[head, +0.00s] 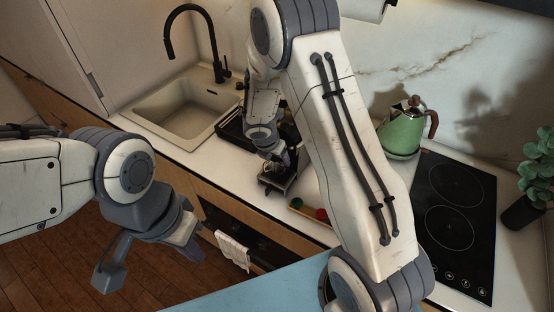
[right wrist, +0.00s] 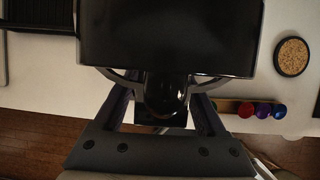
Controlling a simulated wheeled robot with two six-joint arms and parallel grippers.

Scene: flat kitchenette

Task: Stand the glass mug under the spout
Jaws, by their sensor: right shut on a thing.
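My right gripper (right wrist: 164,92) is shut on a dark, glossy rounded thing, apparently the glass mug (right wrist: 165,97), at the front of a black coffee machine (right wrist: 170,35). The machine's top overhangs the fingertips and hides the spout, so I cannot tell whether the mug is right below it or touching its base. In the head view my right gripper (head: 278,178) is at the counter, and my arm hides most of the machine. My left gripper (head: 150,265) is open and empty, over the floor in front of the cabinets.
A sink (head: 180,105) and black rack (head: 232,128) are to the left. A green kettle (head: 402,132), hob (head: 452,215) and plant (head: 538,170) stand right.

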